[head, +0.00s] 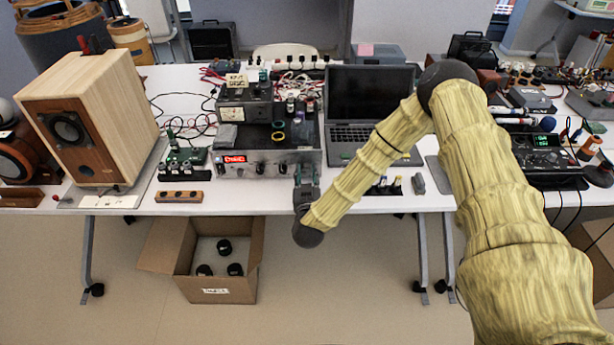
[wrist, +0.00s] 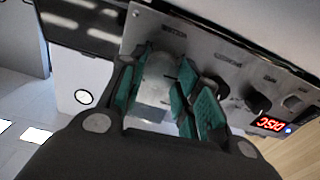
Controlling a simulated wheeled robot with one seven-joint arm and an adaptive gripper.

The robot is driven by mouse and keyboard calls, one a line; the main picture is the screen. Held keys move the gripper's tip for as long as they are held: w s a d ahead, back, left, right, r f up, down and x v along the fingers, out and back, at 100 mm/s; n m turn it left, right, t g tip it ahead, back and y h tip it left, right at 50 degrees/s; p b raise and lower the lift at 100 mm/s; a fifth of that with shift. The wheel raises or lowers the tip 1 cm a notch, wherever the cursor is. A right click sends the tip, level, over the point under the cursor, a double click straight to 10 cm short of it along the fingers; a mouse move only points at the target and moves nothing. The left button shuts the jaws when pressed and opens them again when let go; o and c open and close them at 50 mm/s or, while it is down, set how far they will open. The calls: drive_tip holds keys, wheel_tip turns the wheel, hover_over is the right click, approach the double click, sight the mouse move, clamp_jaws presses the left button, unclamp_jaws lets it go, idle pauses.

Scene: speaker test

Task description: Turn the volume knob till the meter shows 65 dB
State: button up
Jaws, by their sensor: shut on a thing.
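The amplifier-like unit (head: 225,168) stands on the table with a grey front panel, knobs and a red lit display (head: 235,158). My gripper (head: 305,178) is at the panel's right end. In the wrist view its green-padded fingers (wrist: 165,85) are closed around a pale grey knob (wrist: 155,88), partly hidden by them. Two dark knobs, one (wrist: 257,102) near the display, stand free beside the fingers. I cannot make out a meter reading in dB.
A wooden speaker (head: 85,115) stands at the left of the table. A laptop (head: 370,105) is behind my arm. An open cardboard box (head: 215,285) is on the floor below.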

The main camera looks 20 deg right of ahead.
drive_tip(key=shift+d+m+b, duration=0.1)
drive_tip(key=shift+m+b, duration=0.9)
drive_tip(key=shift+m, duration=0.7)
drive_tip(key=o, duration=1)
drive_tip(key=shift+s, duration=0.1)
drive_tip(key=v, duration=1.2)
